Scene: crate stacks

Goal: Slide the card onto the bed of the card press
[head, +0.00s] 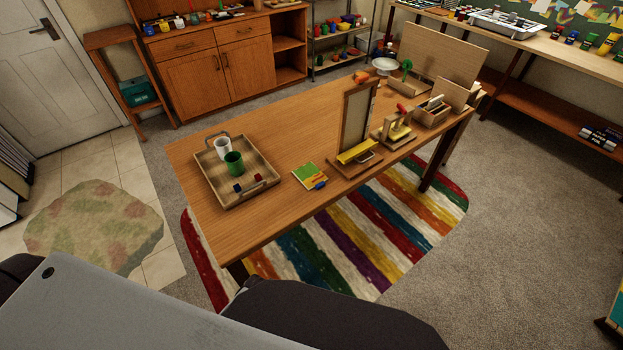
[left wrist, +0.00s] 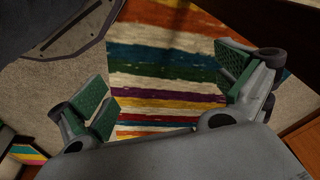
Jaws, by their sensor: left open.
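A flat green and yellow piece (head: 309,175), which may be the card, lies near the front edge of the wooden table in the head view, with a small blue item (head: 320,185) at its corner. To its right stands an upright framed panel (head: 357,118) on a wooden base with a yellow strip. Further right is a small wooden device (head: 396,130) with yellow and red parts. I cannot tell surely which of these two is the card press. My left gripper (left wrist: 165,92) is open and empty above the striped rug. My right gripper is not in view.
The table (head: 285,140) also carries a wooden tray (head: 262,190) with a white mug (head: 222,148) and a green mug (head: 234,163) at left. A wooden box (head: 432,116) and a tall board (head: 440,62) stand at its far right. The striped rug (head: 330,245) lies below.

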